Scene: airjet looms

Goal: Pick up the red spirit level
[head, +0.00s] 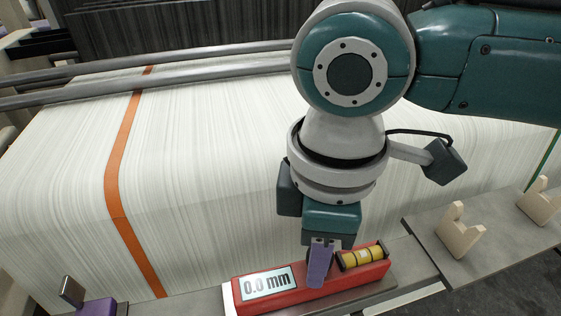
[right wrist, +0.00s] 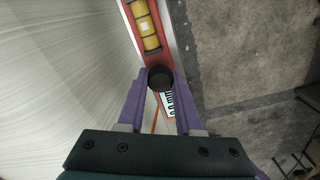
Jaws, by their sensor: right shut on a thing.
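The red spirit level (head: 310,291) is at the bottom middle of the head view, over the grey rail in front of the loom. It has a display reading "0.0 mm" at its left and a yellow vial at its right. My right gripper (head: 319,270) comes down on its middle with purple fingers. In the right wrist view, the fingers are shut around a black knob on the level (right wrist: 168,50), which runs between and beyond them. I cannot tell whether the level touches the rail.
A white warp sheet (head: 210,170) with an orange band (head: 119,180) lies behind the level. Pale forked holders (head: 460,232) stand on the grey ledge at right. Grey floor (right wrist: 245,60) shows beside the rail.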

